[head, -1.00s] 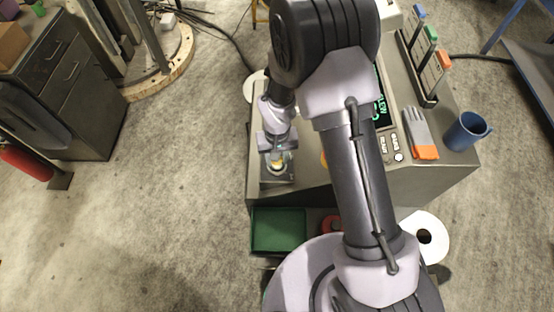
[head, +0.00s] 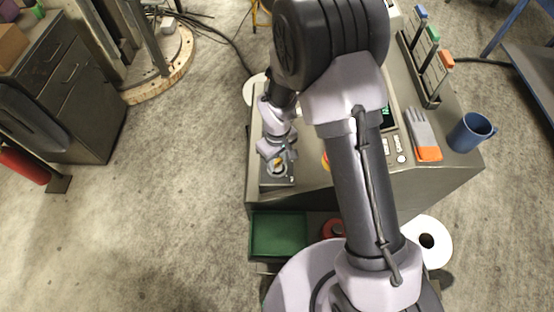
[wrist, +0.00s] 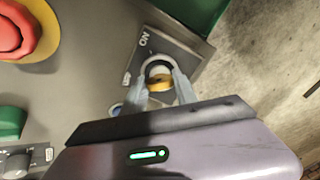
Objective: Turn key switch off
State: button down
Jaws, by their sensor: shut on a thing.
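The key switch has a dark square plate (wrist: 180,45) with an ON label and a second, smaller label too small to read. The plate also shows in the head view (head: 275,184) at the console's front left corner. A yellow key part (wrist: 160,83) sits in the round grey collar at the plate's middle. My gripper (wrist: 160,72) is shut on the key, one finger on each side of it. In the head view my gripper (head: 278,165) is over the switch and hides part of it. The key's exact angle is hard to tell.
A red mushroom button (wrist: 12,32) on a yellow ring and a green button (wrist: 12,120) are on the same panel. A green bin (head: 278,234) is below the console's front edge.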

aim_at(277, 160)
dwell(0.3)
jog(key=c, duration=1)
grip_release()
jog(key=shift+o, duration=0.2)
notch_tip(277, 160, up, 18)
jog(key=p, duration=0.2)
jog(key=shift+f, duration=0.25)
